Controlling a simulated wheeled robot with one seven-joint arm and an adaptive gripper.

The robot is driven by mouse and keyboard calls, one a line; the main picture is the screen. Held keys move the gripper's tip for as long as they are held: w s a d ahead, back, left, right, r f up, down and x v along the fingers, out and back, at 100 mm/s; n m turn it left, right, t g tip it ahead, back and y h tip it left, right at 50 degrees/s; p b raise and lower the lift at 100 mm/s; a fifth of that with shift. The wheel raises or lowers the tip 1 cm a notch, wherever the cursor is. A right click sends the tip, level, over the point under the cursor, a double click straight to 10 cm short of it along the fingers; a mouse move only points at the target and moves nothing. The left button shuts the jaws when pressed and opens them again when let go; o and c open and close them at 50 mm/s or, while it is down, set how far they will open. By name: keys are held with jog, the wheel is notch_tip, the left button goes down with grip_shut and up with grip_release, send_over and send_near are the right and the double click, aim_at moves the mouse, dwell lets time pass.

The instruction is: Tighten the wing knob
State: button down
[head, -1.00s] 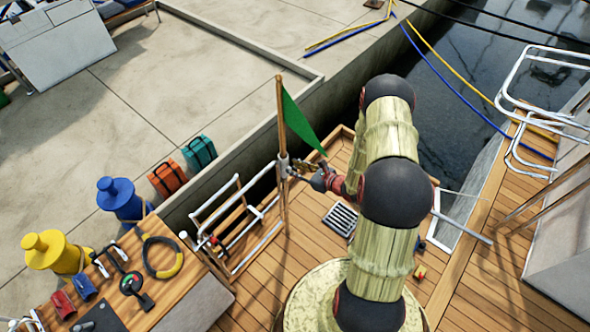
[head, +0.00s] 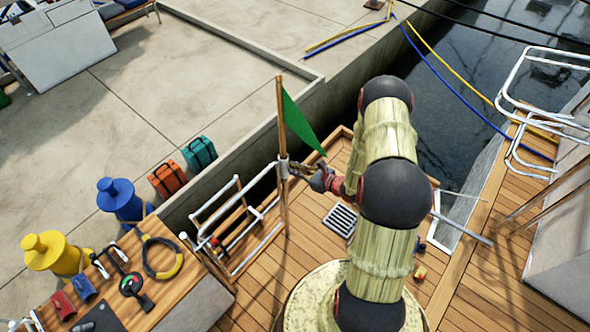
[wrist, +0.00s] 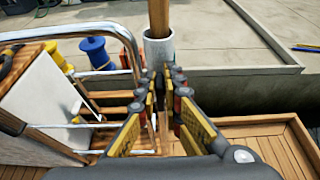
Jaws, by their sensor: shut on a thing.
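A wooden flagstaff (head: 281,115) with a green flag (head: 300,124) stands upright in a white tube socket at the stern rail. The socket (wrist: 158,52) also shows in the wrist view, with the staff (wrist: 158,18) rising from it. My gripper (head: 293,169) is at the socket, level with its upper part. In the wrist view my gripper (wrist: 165,84) has its two yellow-and-black fingers close together just in front of the socket. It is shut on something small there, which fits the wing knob. The knob itself is hidden between the fingertips, so its angle cannot be told.
White tubular rails (head: 243,215) stand left of the staff. A wooden bench top (head: 115,262) with small gear and blue (head: 120,200) and yellow bollards (head: 52,254) lie further left. The concrete quay (head: 200,70) is behind. Wooden deck and a dark grate (head: 340,220) lie right.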

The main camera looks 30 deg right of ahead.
dwell(0.4)
jog(key=shift+w+d+f+m+t+y+b, duration=0.1)
jog(key=shift+d+f+m+y+b, duration=0.35)
jog(key=shift+m+y, duration=1.3)
jog(key=shift+w+d+f+m+t+y+b, duration=0.15)
jog(key=shift+m+y+b, duration=0.5)
jog(key=shift+m, duration=2.05)
jog(key=shift+w+d+f+m+t+y+b, duration=0.1)
jog(key=shift+d+f+m+y+b, duration=0.35)
jog(key=shift+m+y, duration=1.35)
jog(key=shift+m+h, duration=0.5)
jog(key=shift+m, duration=0.15)
jog(key=shift+r, duration=0.1)
jog(key=c, duration=1.9)
grip_release()
jog(key=shift+a, duration=0.1)
